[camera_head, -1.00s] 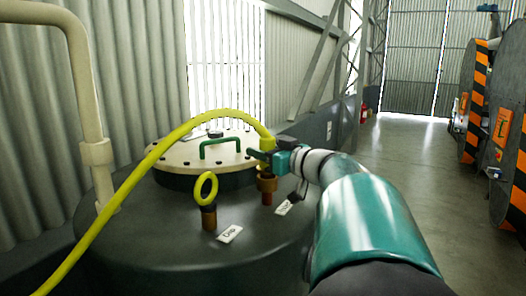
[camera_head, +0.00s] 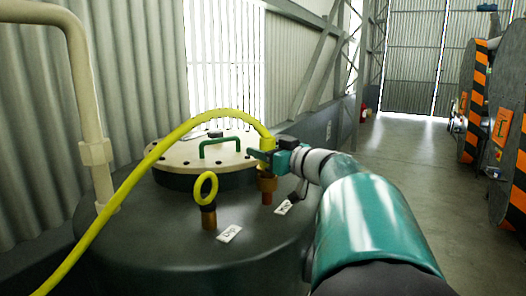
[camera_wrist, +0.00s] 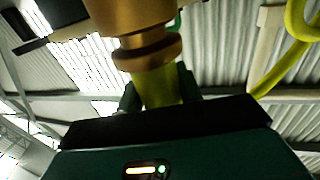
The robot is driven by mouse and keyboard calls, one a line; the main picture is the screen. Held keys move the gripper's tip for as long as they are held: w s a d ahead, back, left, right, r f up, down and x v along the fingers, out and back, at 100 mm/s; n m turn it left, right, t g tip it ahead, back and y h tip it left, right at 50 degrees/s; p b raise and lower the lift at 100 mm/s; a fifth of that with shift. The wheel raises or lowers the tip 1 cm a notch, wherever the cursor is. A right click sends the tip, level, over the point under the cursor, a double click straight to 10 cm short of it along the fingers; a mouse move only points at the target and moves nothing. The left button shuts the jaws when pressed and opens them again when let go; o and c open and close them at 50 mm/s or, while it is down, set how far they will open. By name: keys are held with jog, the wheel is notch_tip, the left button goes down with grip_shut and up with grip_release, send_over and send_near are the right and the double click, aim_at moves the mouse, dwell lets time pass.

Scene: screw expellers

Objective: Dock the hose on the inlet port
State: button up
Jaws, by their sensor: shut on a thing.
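The yellow-green hose (camera_head: 220,114) arches over the tank lid and comes down to my gripper (camera_head: 263,156) at the tank's right side. My gripper is shut around the hose near its end. In the wrist view the hose (camera_wrist: 160,87) runs between the two dark fingers into a brass fitting (camera_wrist: 147,50). In the head view a brass fitting (camera_head: 267,184) with a reddish stem below stands upright on the tank top, directly under the held hose end. I cannot tell whether the hose coupling is seated on the port or just above it.
A second brass port (camera_head: 208,217) with a yellow ring stands to the left, by a white label (camera_head: 229,234). The cream lid (camera_head: 175,152) has a green handle (camera_head: 221,146). A cream pipe (camera_head: 87,100) rises at left. Floor is clear at right, beside orange-and-black striped machines (camera_head: 470,125).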

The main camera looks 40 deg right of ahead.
jog(key=shift+f, duration=0.6)
jog(key=o, duration=0.9)
jog(key=shift+s+d, duration=0.2)
jog(key=shift+s, duration=1.65)
jog(key=shift+s+d, duration=0.15)
jog(key=shift+s, duration=1.65)
jog(key=shift+s+d, duration=0.2)
jog(key=shift+s, duration=1.65)
